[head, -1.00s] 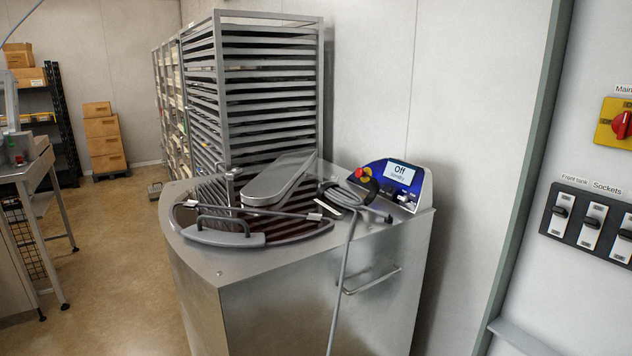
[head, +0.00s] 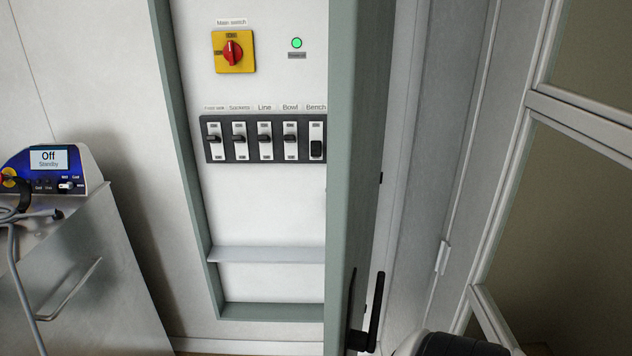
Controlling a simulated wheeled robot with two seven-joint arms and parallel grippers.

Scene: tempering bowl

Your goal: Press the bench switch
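The bench switch (head: 316,148) is the rightmost in a row of black-handled switches on a dark strip, under the label "Bench". Its handle sits low, while the handles of the other switches, such as the bowl switch (head: 290,138), sit higher. The bench switch lies close beside the green frame edge. A dark rounded part, likely of my own arm, shows at the bottom right.
Above the strip are a red and yellow main switch (head: 233,53) and a lit green lamp (head: 297,43). The steel machine's display (head: 49,159) at left reads "Off, Standby".

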